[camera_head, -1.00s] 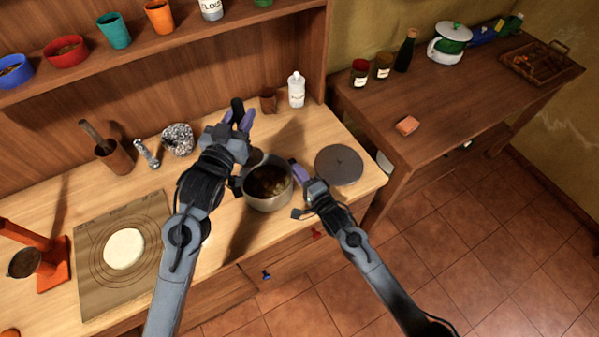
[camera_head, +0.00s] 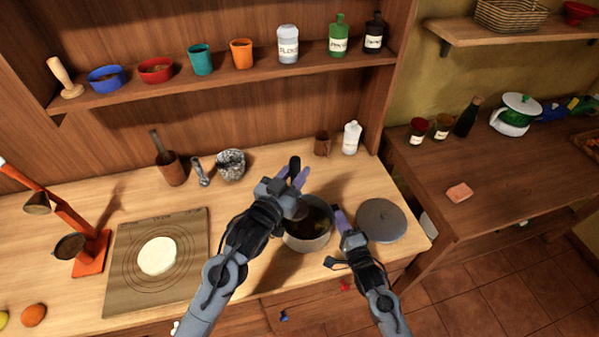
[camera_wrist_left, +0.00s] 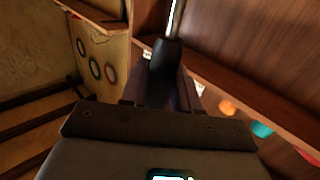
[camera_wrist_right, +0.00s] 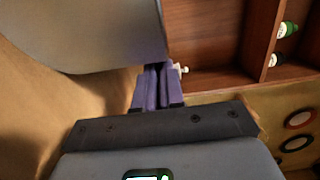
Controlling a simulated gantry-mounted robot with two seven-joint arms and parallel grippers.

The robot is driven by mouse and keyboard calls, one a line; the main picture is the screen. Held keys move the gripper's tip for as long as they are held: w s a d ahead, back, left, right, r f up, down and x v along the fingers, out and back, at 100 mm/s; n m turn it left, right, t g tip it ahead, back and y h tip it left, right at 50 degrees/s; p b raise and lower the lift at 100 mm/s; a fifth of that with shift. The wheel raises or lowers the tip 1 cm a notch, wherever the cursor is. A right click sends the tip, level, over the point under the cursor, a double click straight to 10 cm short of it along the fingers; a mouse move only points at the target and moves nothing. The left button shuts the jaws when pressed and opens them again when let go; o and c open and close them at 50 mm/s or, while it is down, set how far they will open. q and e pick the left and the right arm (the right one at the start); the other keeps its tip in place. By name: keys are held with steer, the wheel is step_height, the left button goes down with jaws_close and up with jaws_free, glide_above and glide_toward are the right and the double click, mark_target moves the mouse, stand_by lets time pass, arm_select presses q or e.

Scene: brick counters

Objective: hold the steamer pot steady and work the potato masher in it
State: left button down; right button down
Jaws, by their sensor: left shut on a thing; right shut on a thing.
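The steamer pot (camera_head: 306,236), a grey metal pot with dark contents, stands on the wooden counter. My left gripper (camera_head: 296,178) is above the pot's far left side, shut on the black handle of the potato masher (camera_head: 295,163). The left wrist view shows the black handle (camera_wrist_left: 165,62) between the fingers and a thin metal shaft beyond. My right gripper (camera_head: 340,216) is at the pot's right side. In the right wrist view its purple fingers (camera_wrist_right: 158,82) are closed together at the edge of the grey pot wall (camera_wrist_right: 85,35); the gripped part is hidden.
A round grey lid (camera_head: 381,219) lies right of the pot. A white bottle (camera_head: 352,138) and a brown cup (camera_head: 322,143) stand behind. A speckled mortar (camera_head: 231,164) is at the back left. A mat (camera_head: 130,285) with dough lies left. Free counter lies between mat and pot.

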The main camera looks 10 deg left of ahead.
arm_select(q)
steer(key=shift+f, duration=5.5)
steer(key=shift+f, duration=1.1)
steer(key=shift+r, duration=1.05)
steer(key=shift+f, duration=0.1)
steer(key=shift+f, duration=0.85)
steer(key=shift+r, duration=0.1)
